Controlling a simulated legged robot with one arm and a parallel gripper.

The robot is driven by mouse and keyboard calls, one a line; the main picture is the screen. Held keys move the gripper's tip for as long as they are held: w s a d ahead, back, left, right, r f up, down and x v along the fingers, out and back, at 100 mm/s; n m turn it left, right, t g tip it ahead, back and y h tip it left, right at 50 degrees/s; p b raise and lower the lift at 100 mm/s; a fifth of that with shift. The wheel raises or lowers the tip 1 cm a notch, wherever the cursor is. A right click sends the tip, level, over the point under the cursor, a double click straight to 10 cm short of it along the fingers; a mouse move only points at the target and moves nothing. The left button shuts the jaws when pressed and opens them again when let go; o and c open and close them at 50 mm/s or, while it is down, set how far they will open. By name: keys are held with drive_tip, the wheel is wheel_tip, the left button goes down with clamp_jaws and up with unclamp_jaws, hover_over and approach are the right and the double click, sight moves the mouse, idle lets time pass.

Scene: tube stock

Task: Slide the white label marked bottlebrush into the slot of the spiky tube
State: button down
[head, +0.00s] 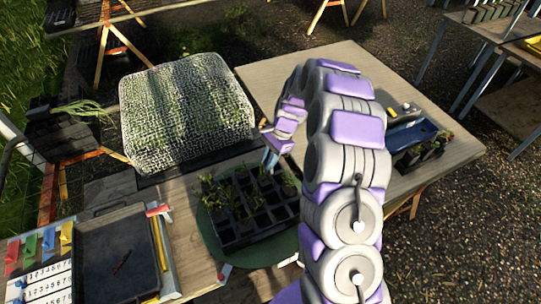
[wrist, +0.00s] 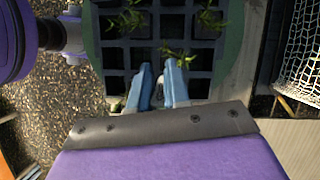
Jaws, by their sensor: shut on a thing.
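The black cell tray (head: 232,236) stands on a round green mat (head: 278,247), and several of its cells hold small green plants. My gripper (head: 271,158) is over the far part of the tray. In the wrist view its two blue fingers (wrist: 161,70) are close together over the cells. A small pale thing shows between them, which seems to be the white label, but most of it is hidden and no writing is readable. Spiky green growth shows in some cells in the wrist view; I cannot tell which is the bottlebrush tube. No slot is visible.
A mesh-covered hump (head: 185,112) stands just behind the tray. At the left are a dark shallow tray (head: 117,262) and a board with coloured tags and numbers (head: 40,270). A small white-and-red piece (head: 224,274) lies by the mat. A blue tray (head: 412,137) stands right.

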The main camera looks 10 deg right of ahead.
drive_tip(key=f+m, duration=0.1)
drive_tip(key=w+a+f+m, duration=0.1)
drive_tip(key=shift+a+f+t, duration=0.2)
drive_tip(key=shift+f+t, duration=0.15)
drive_tip(key=shift+t, duration=0.05)
idle(1.1)
drive_tip(key=shift+a, duration=0.15)
drive_tip(key=shift+a, duration=0.2)
drive_tip(key=shift+d, duration=0.5)
